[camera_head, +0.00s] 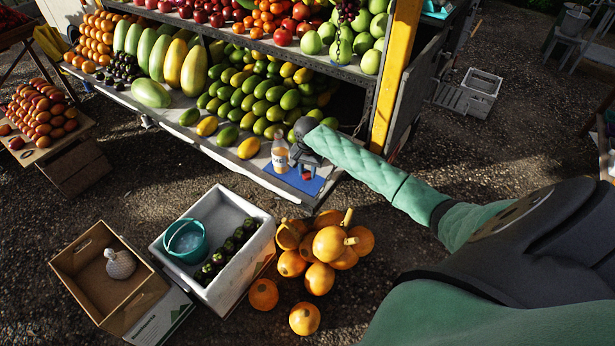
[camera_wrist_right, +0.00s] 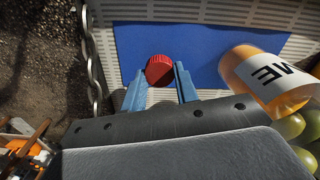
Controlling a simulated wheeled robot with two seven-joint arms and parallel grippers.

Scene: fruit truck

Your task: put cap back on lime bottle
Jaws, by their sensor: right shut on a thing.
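My right gripper (camera_head: 302,158) reaches down over the blue mat (camera_head: 320,184) on the truck's lower shelf. It is shut on the red cap (camera_wrist_right: 159,68), which sits between its blue fingertips in the right wrist view. The cap (camera_head: 306,177) also shows as a small red spot below the gripper in the head view. The lime bottle (camera_head: 281,158), with orange contents and a white label, stands upright on the mat just left of the gripper. In the right wrist view the bottle (camera_wrist_right: 268,78) is to the right of the cap, apart from it. My left gripper is out of view.
Mangoes (camera_head: 262,95) and long melons (camera_head: 172,64) fill the shelf behind and left. A yellow post (camera_head: 396,70) stands right of the mat. A white crate (camera_head: 166,242), a cardboard box (camera_head: 80,262) and orange gourds (camera_head: 330,245) are on the ground in front.

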